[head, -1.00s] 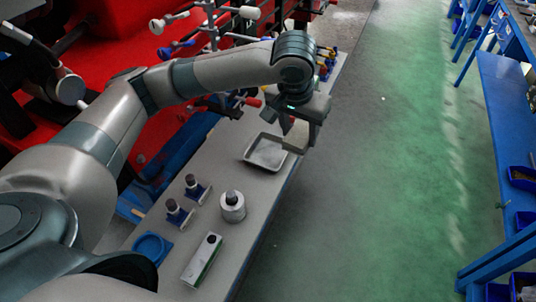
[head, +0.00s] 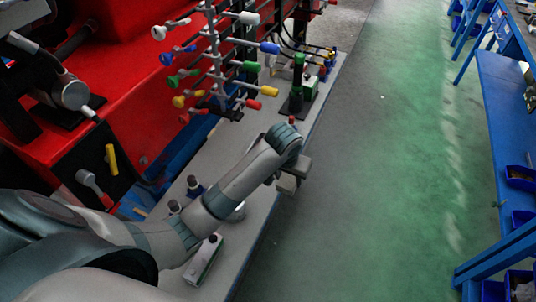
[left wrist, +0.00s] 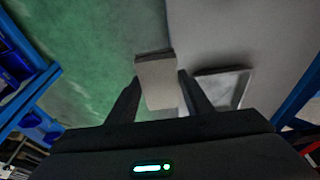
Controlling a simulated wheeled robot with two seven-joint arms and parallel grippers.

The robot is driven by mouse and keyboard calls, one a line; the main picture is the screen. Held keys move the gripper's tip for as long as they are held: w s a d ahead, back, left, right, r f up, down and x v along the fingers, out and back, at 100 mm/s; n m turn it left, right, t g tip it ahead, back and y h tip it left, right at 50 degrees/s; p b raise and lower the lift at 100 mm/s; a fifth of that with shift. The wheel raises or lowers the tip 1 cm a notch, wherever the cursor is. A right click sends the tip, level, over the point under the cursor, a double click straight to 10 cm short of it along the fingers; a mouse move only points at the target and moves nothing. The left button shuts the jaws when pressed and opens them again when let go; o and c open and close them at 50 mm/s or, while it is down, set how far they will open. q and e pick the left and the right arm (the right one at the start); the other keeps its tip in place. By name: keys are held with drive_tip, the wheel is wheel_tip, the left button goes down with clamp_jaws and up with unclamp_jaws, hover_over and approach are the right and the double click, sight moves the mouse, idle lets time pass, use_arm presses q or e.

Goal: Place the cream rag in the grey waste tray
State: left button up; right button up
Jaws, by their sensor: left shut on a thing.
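The cream rag (left wrist: 156,82) is a pale, block-like piece between the two dark fingers of my left gripper (left wrist: 160,98) in the left wrist view. The left gripper is shut on it. In the head view my left gripper (head: 288,183) hangs by the bench's right edge, and the rag cannot be told apart there. The grey waste tray (left wrist: 243,92) shows in the left wrist view, right of the rag and apart from it, partly hidden by the right finger. In the head view my left arm hides the tray. My right gripper is not in view.
The grey bench (head: 258,232) carries a white-and-green box (head: 203,260) and dark-topped pegs (head: 194,187). A rack of coloured handles (head: 215,65) and a green-and-black stand (head: 298,87) are farther back. Green floor (head: 400,150) lies clear to the right.

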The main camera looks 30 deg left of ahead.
sight(282, 182)
use_arm(q)
drive_tip(key=shift+s+a+f, duration=0.3)
drive_tip(key=shift+s+f, duration=0.15)
drive_tip(key=shift+f, duration=0.15)
drive_tip(key=shift+s+a+f, duration=0.3)
drive_tip(key=shift+s+f, duration=0.15)
drive_tip(key=shift+f, duration=0.15)
drive_tip(key=shift+w, duration=0.1)
drive_tip(key=shift+w+a+r, duration=0.1)
drive_tip(key=shift+w+a, duration=0.15)
drive_tip(key=w+a+p, duration=0.1)
drive_tip(key=w+a, duration=0.4)
drive_tip(key=w, duration=0.1)
drive_tip(key=w+a+p, duration=0.2)
drive_tip(key=w+a, duration=0.4)
drive_tip(key=shift+a, duration=0.15)
drive_tip(key=shift+p, duration=0.3)
